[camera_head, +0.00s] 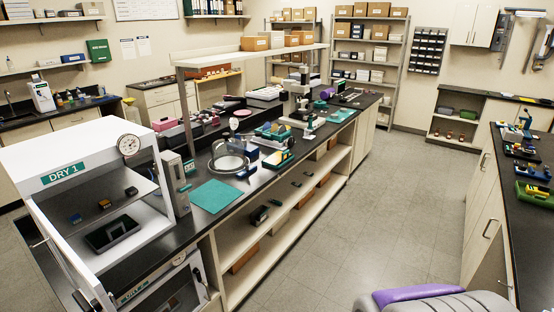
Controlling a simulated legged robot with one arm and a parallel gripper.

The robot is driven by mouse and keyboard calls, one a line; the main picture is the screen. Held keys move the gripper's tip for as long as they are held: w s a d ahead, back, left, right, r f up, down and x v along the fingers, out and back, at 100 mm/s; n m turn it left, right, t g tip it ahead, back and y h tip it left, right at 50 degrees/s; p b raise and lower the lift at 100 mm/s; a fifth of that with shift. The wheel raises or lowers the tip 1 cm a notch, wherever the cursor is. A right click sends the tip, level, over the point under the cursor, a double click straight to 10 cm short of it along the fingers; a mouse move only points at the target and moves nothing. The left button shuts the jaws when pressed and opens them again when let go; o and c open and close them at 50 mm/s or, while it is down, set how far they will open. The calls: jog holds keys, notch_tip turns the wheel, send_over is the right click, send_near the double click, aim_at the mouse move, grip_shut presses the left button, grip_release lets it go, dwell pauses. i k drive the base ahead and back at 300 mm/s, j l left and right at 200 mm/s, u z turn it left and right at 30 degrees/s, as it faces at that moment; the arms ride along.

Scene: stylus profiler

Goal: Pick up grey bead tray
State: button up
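A dark grey open tray (112,233), which looks like the bead tray, sits on the floor of the upper white dry cabinet (85,145) marked "DRY 1" at the left. What lies inside the tray is too small and dark to tell. A few small blocks, one blue (74,218), rest on the shelf above it. I see the tray through the cabinet's front; I cannot tell whether a clear door covers it. My gripper is not in view.
A second cabinet (165,290) stands below. The long black bench (130,262) runs to the back, with a teal mat (216,195) and instruments on it.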

aim_at(112, 233)
jog(key=u, duration=1.35)
